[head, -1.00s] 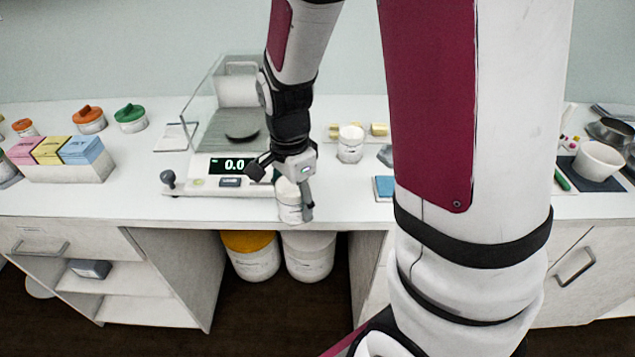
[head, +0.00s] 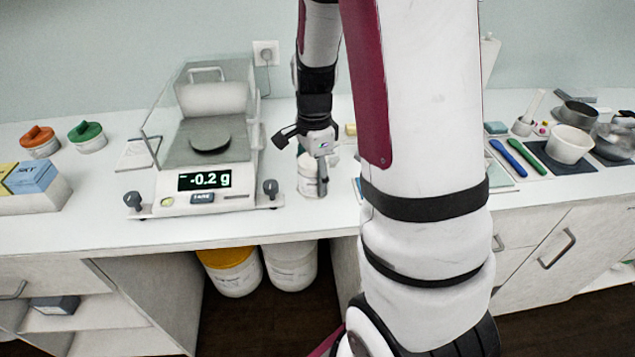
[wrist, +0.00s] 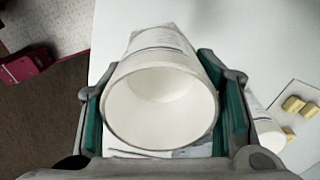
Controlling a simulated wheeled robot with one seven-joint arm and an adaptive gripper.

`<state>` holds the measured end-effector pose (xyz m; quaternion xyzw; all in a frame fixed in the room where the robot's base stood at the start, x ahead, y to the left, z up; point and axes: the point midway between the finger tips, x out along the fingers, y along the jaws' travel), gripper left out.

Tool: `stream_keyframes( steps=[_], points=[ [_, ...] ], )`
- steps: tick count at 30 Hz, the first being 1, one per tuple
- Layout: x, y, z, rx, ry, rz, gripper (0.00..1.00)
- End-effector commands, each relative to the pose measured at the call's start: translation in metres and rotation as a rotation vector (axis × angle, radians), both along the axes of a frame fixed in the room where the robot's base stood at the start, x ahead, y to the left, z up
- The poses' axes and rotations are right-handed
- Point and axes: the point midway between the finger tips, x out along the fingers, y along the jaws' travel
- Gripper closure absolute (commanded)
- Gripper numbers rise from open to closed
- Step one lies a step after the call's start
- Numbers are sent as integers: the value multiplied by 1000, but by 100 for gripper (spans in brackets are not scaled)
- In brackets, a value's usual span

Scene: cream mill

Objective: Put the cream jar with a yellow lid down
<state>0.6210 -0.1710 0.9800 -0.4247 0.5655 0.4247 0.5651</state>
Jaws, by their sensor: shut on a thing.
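My gripper (head: 310,165) is shut on a white jar (head: 306,180), just right of the balance on the white counter. In the wrist view the jar (wrist: 160,100) sits between the green-padded fingers, its round open mouth facing the camera and its inside pale and empty-looking. No yellow lid shows on it. The head view does not make clear whether its base touches the counter (head: 290,222).
The balance (head: 205,195) reads -0.2 g. Another white jar (wrist: 262,125) and yellow blocks (wrist: 293,104) are close on the right in the wrist view. Tubs, one yellow-lidded (head: 228,270), stand under the counter. Some counter in front of the jar is bare.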

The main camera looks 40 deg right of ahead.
Motion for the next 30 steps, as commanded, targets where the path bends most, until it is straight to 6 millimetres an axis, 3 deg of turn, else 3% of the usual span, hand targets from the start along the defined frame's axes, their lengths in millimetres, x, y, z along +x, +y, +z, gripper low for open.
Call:
stream_keyframes(
  steps=[7, 15, 26, 27, 30],
  points=[
    [6, -15, -4, 1, 1, 1, 78],
    [6, -14, -35, 2, 3, 2, 78],
    [7, -14, -40, 1, 0, 2, 78],
    [6, -14, -40, 1, 0, 2, 42],
    [6, -14, -40, 1, 0, 2, 24]
  ],
)
